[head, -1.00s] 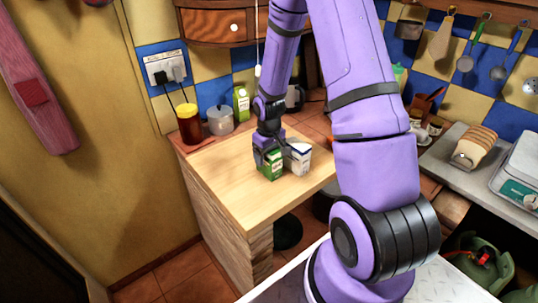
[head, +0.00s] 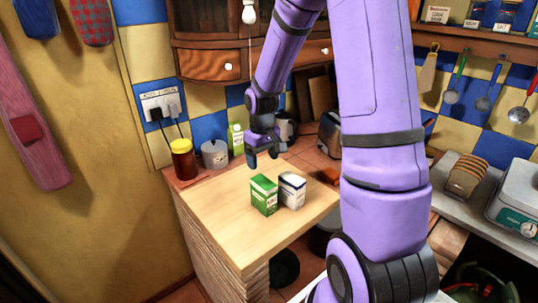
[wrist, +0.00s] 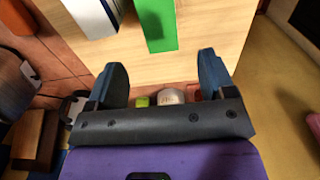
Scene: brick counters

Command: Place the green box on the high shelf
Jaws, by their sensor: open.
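The green box (head: 264,195) stands upright on the wooden counter top (head: 215,200) in the head view. A white and dark blue box (head: 291,190) stands close beside it on the right. My gripper (head: 263,160) is open and empty, above and behind the green box, apart from it. In the wrist view the green box (wrist: 156,25) shows at the top middle, beyond my open gripper (wrist: 163,75). The white box (wrist: 90,15) is to its left there, cut off by the edge. I cannot tell which surface is the high shelf.
A yellow-lidded jar (head: 183,160), a grey pot (head: 215,154) and a green-and-white carton (head: 236,140) stand at the back left of the counter. A wooden cabinet (head: 208,64) hangs above. The counter's front left is clear.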

